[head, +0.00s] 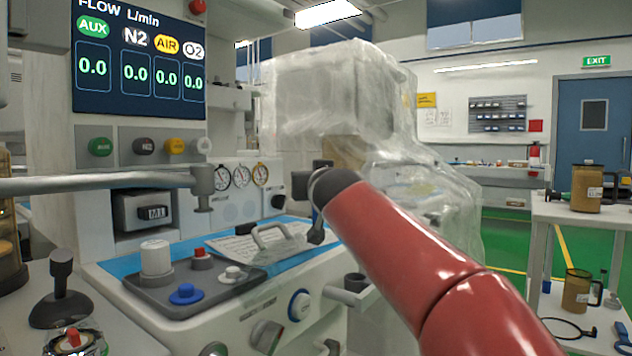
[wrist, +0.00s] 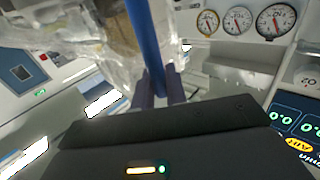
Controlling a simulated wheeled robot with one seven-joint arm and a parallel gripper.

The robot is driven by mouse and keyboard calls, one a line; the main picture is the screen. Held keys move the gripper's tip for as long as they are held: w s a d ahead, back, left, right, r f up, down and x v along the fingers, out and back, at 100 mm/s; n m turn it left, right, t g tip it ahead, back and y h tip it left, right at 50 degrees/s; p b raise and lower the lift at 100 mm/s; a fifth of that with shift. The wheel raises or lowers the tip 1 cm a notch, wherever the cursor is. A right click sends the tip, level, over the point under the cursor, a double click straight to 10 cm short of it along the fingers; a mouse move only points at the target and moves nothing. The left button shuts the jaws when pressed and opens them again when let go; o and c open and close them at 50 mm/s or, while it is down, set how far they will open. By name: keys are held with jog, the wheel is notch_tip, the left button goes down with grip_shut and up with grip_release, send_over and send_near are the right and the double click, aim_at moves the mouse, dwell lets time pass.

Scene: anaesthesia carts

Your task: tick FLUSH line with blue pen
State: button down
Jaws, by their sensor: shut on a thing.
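A white printed sheet (head: 236,246) lies on the blue surface of the anaesthesia machine in the head view. My gripper (head: 316,232) is above and right of the sheet, partly hidden behind my red arm. In the wrist view, my gripper (wrist: 160,88) is shut on a blue pen (wrist: 144,42), which sticks out between the dark fingers. The pen's tip is out of view.
A grey panel with knobs (head: 185,292) lies left of the sheet. A grey rail (head: 95,183) crosses at the left. Plastic-wrapped equipment (head: 335,100) stands behind my arm. A white cart (head: 580,212) with jugs stands at the right.

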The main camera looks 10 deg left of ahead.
jog(key=shift+f+b, duration=0.6)
jog(key=shift+b, duration=0.05)
dwell(0.8)
jog(key=shift+w+d, duration=0.25)
jog(key=shift+w, duration=0.15)
dwell(1.1)
notch_tip(320, 180, up, 7)
jog(key=p, duration=0.6)
dwell(1.0)
